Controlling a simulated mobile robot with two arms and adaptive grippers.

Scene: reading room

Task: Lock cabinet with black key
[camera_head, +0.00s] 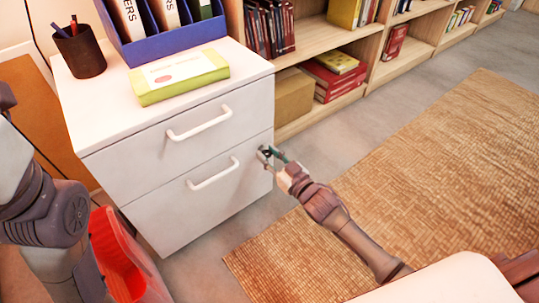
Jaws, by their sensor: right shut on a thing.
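The white cabinet (190,160) has two drawers with white bar handles, both closed. My right gripper (268,152) is at the right side of the cabinet's front, level with the lower edge of the top drawer. It is shut on a small dark thing, which fits the black key (266,154). The fingers hide most of the key and the lock. I cannot tell whether the key is in the lock or only close to it. My left arm shows at the left edge, but its gripper is not in view.
On the cabinet top are a pen cup (79,52), a blue file holder (172,42) and a green-edged box (180,75). A red bin (120,262) stands at the lower left. Bookshelves (350,60) line the back. A woven rug (420,170) covers open floor to the right.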

